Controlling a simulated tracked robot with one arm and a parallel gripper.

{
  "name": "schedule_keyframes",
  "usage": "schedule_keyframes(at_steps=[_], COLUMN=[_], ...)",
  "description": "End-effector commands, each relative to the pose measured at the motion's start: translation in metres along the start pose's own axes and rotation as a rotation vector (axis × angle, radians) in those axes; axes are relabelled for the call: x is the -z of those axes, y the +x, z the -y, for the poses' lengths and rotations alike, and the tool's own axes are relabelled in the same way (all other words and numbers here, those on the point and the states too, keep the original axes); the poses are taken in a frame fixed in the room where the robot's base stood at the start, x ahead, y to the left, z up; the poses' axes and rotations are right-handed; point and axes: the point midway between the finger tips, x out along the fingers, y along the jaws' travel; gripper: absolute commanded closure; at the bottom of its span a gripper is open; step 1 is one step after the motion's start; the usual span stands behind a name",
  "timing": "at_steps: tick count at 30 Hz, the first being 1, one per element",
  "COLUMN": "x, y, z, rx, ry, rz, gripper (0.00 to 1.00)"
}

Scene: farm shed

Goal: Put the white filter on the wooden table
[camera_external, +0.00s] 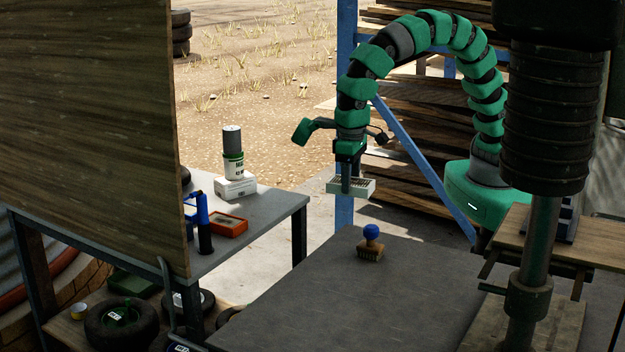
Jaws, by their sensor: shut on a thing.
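The white filter (362,189), a flat white-framed block with a brownish top face, hangs in the air. My gripper (346,182) points down and is shut on it near its middle; the finger covers part of the filter. The filter is above and beyond the back left part of the grey table, apart from it. A wooden table (517,232) with a light plank top stands at the right, partly hidden by a dark column. A dark blue object (562,222) sits on its top.
A brush with a blue knob (371,240) stands on the grey table (325,300). The left bench (265,208) holds a white-and-grey canister (233,158) on a white box, an orange tray (229,225) and a blue tool (203,220). A dark vertical column (543,220) stands before the wooden table.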

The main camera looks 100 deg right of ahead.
Motion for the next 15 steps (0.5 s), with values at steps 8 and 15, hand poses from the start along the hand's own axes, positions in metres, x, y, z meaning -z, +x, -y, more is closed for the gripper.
schedule_keyframes(at_steps=[8, 15], x=[0.104, 0.147], y=[0.006, 0.008], z=[-0.040, -0.065], rx=[-0.001, 0.002], ry=[0.088, 0.129], rz=[0.001, -0.002], gripper=[0.64, 0.64])
